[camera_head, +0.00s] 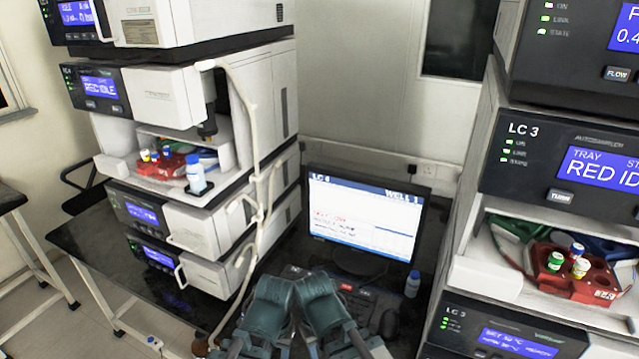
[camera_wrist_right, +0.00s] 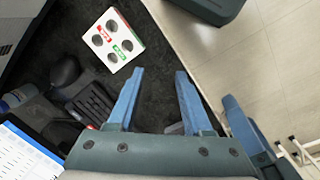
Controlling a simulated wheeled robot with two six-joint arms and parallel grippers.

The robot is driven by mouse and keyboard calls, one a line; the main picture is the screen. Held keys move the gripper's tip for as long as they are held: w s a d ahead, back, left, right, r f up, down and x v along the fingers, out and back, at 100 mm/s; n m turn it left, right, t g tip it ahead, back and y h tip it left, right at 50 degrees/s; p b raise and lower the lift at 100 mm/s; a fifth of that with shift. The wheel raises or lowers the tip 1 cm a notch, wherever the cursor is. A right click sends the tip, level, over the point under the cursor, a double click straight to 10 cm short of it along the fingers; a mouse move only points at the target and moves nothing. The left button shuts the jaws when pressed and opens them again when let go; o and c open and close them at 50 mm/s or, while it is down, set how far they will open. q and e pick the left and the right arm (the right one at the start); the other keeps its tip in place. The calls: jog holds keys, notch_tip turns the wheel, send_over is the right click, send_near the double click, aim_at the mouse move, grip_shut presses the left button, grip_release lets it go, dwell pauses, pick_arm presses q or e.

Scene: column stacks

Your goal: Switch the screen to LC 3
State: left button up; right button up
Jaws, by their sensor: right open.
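The screen (camera_head: 362,222) stands at the back of the dark bench, lit, with a blue header that appears to read LC 4. Its edge shows in the right wrist view (camera_wrist_right: 28,150). The dark keyboard (camera_head: 335,288) lies in front of it, partly hidden by my grippers; several keys show in the wrist view (camera_wrist_right: 92,104). A dark mouse (camera_head: 388,322) lies to its right. My left gripper (camera_head: 268,305) and right gripper (camera_head: 322,305) are side by side near the keyboard. The right gripper (camera_wrist_right: 160,74) is open and empty. The left gripper's jaw gap is hidden.
Instrument stacks flank the screen: one at left (camera_head: 285,95) with a hanging pale tube, one at right labelled LC 3 (camera_head: 525,150). A small bottle (camera_head: 412,284) stands beside the screen. A white holed block (camera_wrist_right: 112,40) lies on the bench near the mouse.

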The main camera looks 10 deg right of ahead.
jog(key=shift+c, duration=0.2)
grip_shut()
dwell(1.7)
